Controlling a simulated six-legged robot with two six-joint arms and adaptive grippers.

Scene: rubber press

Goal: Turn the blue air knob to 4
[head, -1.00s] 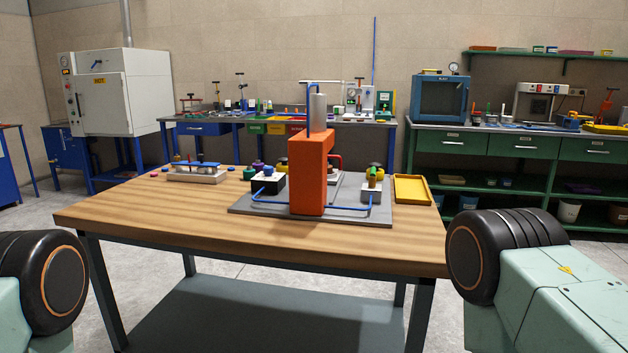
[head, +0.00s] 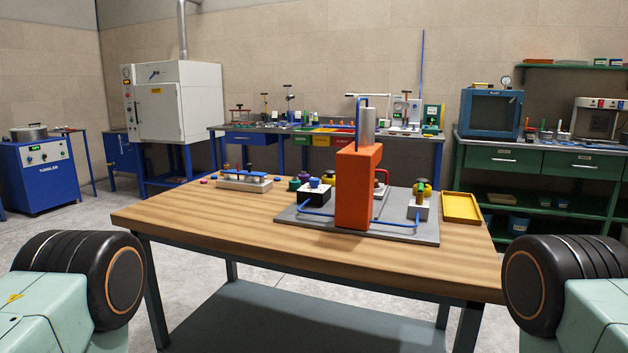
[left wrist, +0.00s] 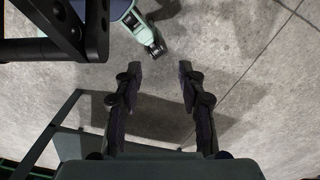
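A blue air knob (head: 315,183) sits on top of a small black block (head: 314,199) on the left part of the grey press base plate (head: 400,232). Its setting is too small to read. The orange press frame (head: 358,188) stands to the right of it. My left gripper (left wrist: 158,68) is open and empty in the left wrist view, with bare concrete floor behind its fingers, away from the knob. Neither gripper shows in the head view; only my arm links stand at the lower left and lower right.
The wooden table (head: 240,235) has free room at its front. A yellow tray (head: 462,208) lies right of the press. A fixture block (head: 244,185) and small coloured pieces lie to the left.

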